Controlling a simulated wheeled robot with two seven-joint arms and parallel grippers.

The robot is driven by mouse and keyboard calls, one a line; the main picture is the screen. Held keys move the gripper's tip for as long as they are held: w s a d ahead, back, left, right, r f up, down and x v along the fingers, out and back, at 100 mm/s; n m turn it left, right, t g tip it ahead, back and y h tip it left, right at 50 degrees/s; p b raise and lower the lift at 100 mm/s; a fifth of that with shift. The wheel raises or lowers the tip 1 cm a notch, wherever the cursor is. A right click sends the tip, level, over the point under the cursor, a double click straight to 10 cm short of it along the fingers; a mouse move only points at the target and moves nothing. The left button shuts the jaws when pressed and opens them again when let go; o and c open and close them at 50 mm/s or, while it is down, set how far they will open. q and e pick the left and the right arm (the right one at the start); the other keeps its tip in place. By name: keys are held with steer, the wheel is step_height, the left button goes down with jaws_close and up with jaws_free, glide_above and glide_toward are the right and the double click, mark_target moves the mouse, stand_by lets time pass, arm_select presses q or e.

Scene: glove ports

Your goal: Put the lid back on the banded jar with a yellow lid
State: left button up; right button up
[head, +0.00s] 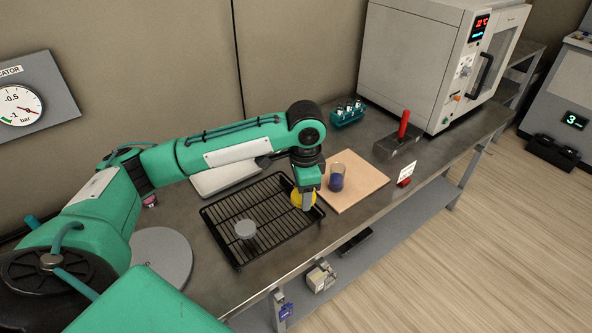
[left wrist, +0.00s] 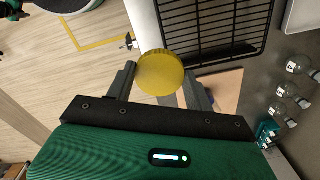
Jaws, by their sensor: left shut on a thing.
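My left gripper (head: 305,196) is shut on the yellow lid (head: 302,201) and holds it over the right end of the black wire rack. In the left wrist view the lid (left wrist: 160,73) is a ribbed round cap between the two fingers. An open jar (head: 336,178) with dark blue contents stands upright on the wooden board (head: 358,194), a little right of the gripper. Its bands are too small to make out. The jar is not clearly seen in the left wrist view. My right gripper is out of view.
Behind are a teal rack of vials (head: 347,116), a red-handled tool (head: 403,126) and a large oven (head: 412,62).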

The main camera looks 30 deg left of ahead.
arm_select(q)
steer(key=s+d+f+n, duration=0.3)
steer(key=s+d+n, duration=0.3)
steer(key=n, duration=0.3)
steer(key=shift+s+f, duration=0.35)
steer(key=shift+s, duration=0.45)
